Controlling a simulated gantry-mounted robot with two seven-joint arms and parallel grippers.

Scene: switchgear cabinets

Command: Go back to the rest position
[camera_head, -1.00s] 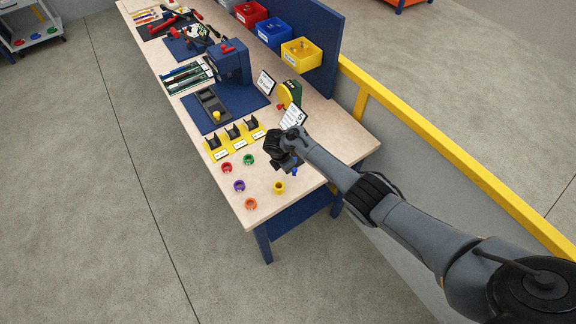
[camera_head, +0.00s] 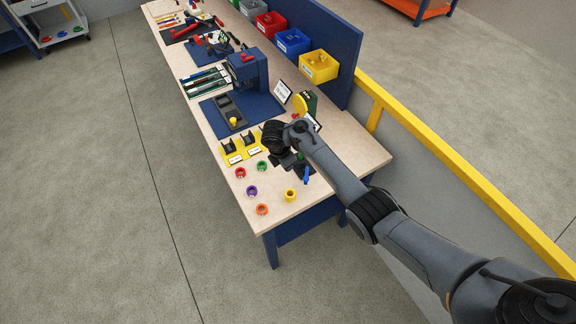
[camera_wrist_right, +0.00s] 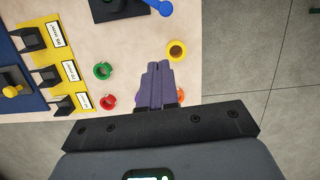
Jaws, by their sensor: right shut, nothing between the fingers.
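My right gripper (camera_head: 287,161) hangs over the near end of the workbench in the head view, above and behind the loose rings. In the right wrist view its two fingers (camera_wrist_right: 157,86) are together with nothing between them, partly covering an orange ring (camera_wrist_right: 181,94). The right arm reaches in from the lower right. My left gripper is not in view.
The workbench (camera_head: 324,168) holds red (camera_head: 240,173), green (camera_head: 262,167), purple (camera_head: 252,191), orange (camera_head: 261,209) and yellow (camera_head: 290,195) rings. A blue-handled item (camera_head: 306,175) stands beside my gripper. A yellow rail (camera_head: 450,163) runs behind my arm. Open floor lies left.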

